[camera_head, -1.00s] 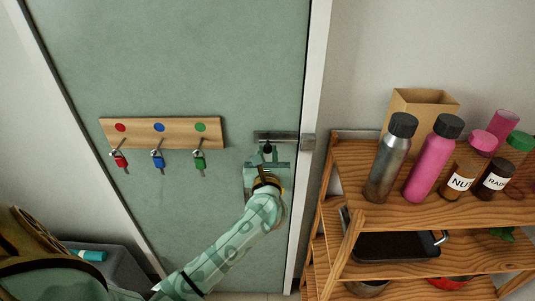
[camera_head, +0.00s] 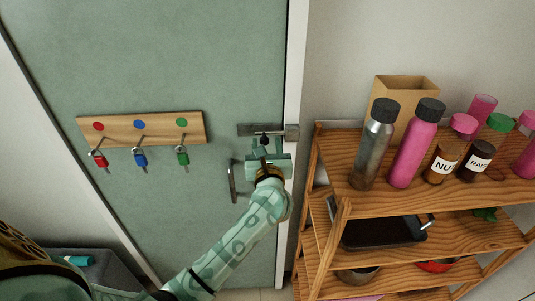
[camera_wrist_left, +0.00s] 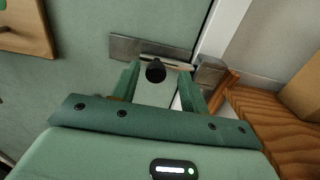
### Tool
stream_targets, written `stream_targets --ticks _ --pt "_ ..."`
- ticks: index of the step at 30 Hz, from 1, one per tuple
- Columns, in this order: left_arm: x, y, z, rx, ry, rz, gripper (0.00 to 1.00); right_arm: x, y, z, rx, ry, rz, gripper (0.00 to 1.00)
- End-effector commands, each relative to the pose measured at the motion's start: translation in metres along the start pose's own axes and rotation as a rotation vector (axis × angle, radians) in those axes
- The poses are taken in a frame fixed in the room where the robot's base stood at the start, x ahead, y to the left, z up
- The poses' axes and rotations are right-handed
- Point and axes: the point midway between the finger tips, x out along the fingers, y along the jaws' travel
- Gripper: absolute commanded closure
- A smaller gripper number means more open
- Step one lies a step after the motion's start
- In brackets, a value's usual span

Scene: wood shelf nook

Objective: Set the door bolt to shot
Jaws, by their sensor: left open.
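The door bolt (camera_head: 250,130) is a grey metal bar fitting on the green door, near its right edge. Its dark round knob (camera_wrist_left: 156,71) shows in the wrist view between my open fingers. The keeper block (camera_head: 292,132) sits on the door frame at the right; it also shows in the wrist view (camera_wrist_left: 210,72). A bare rod shows beside the knob; I cannot tell whether it enters the keeper. My left gripper (camera_head: 265,146) is open just below the bolt, with a finger on each side of the knob. Contact is not clear. My right gripper is not in view.
A curved door handle (camera_head: 232,182) is beside my left wrist. A wooden shelf (camera_head: 420,200) with bottles and jars stands close on the right. A grey bin (camera_head: 100,265) is at lower left.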

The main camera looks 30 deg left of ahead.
Motion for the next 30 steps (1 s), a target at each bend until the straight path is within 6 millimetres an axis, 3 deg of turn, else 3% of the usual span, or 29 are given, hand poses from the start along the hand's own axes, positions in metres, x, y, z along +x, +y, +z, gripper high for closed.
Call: stream_targets --ticks 5,18,24,30 --pt "-0.025 -0.001 0.001 -0.001 0.004 -0.001 0.56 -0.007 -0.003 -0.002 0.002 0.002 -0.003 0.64" --pt "-0.137 -0.002 -0.001 -0.001 0.004 -0.002 0.56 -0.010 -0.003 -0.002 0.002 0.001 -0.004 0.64" --pt "-0.159 -0.003 -0.001 0.000 0.002 -0.003 0.56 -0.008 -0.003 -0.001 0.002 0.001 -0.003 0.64" --pt "-0.162 -0.003 0.000 0.001 0.001 -0.002 0.56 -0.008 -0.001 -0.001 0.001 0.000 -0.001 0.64"
